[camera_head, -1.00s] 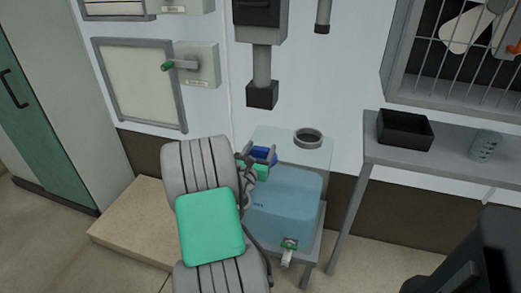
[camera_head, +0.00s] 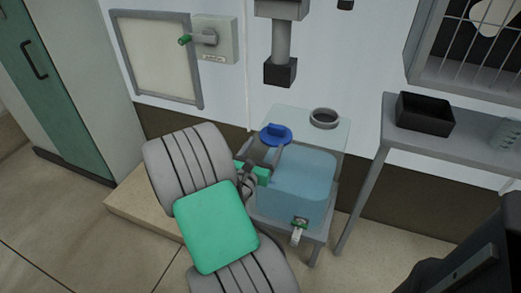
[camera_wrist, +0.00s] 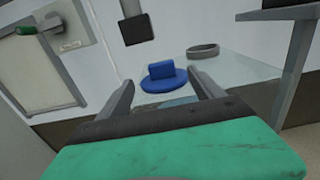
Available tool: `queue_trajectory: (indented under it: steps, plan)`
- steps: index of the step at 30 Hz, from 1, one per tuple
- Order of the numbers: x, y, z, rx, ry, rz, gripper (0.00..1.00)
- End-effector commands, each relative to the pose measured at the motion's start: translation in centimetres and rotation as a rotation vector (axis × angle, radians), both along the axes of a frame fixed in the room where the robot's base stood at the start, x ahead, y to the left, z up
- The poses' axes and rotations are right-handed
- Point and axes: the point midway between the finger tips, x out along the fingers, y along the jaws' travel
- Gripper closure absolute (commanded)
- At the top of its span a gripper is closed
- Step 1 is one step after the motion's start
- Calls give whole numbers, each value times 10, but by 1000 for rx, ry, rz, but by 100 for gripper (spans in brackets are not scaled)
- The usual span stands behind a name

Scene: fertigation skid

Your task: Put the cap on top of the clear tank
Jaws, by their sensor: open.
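The blue cap (camera_head: 275,134), a round disc with an upright grip tab, rests flat on top of the clear tank (camera_head: 305,178), toward its left side. The tank holds bluish liquid. A grey ring-shaped neck (camera_head: 324,118) stands on the tank top, to the right of the cap and apart from it. In the wrist view the cap (camera_wrist: 168,82) shows beyond and between my open fingers, with the neck (camera_wrist: 203,50) behind and to the right. My gripper (camera_wrist: 161,84) is open and empty, just in front of the cap.
The tank sits on a grey stand with a green-handled tap (camera_head: 299,224) at its front. A grey pipe with a black end (camera_head: 281,70) hangs above and behind it. A side table with a black bin (camera_head: 425,114) stands to the right. A beige platform (camera_head: 128,206) is at lower left.

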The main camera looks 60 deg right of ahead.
Motion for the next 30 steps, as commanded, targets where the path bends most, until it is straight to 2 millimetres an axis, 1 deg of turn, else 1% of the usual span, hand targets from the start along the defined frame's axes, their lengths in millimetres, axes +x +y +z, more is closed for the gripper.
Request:
queue_trajectory:
  steps: [3, 5, 7, 8, 9, 10, 11, 12, 14, 15, 17, 18, 20, 21, 22, 24, 26, 30]
  plan:
    - [-1, 5, 1, 0, -9, -1, 24]
    - [1, 6, 0, 29, -71, -13, 24]
    - [7, 10, -4, 123, -267, -51, 24]
    - [12, 15, -9, 191, -390, -77, 24]
    - [23, 27, -18, 306, -583, -123, 24]
    - [35, 41, -28, 415, -740, -168, 24]
    - [49, 61, -38, 537, -894, -223, 24]
    - [70, 96, -50, 713, -1081, -313, 24]
    - [98, 162, -62, 970, -1279, -479, 24]
    - [110, 208, -63, 1113, -1351, -597, 24]
    - [117, 274, -59, 1285, -1395, -771, 24]
    - [114, 312, -53, 1366, -1390, -878, 24]
    - [104, 360, -43, 1444, -1360, -1011, 24]
    - [96, 383, -36, 1473, -1335, -1078, 24]
    - [89, 396, -33, 1484, -1315, -1119, 24]
    - [78, 416, -26, 1495, -1285, -1177, 24]
    - [74, 422, -25, 1493, -1274, -1200, 24]
    - [73, 423, -25, 1491, -1274, -1206, 24]
